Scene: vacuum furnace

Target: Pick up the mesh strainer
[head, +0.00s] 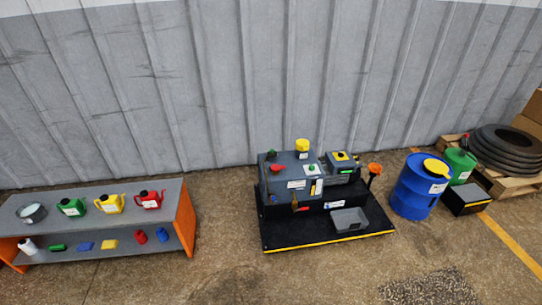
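A round, silvery open vessel (32,213) stands at the left end of the top of a grey and orange shelf bench (95,198). It may be the mesh strainer, but it is too small to make out any mesh. Nothing else in view is clearly a strainer. Neither of my grippers is in the head view.
Green (72,207), yellow (109,203) and red (149,199) cans share the bench top; small items fill its lower shelf. A grey machine (300,175) stands on a black platform (370,228), with a blue drum (414,190) to its right. Floor between bench and platform is clear.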

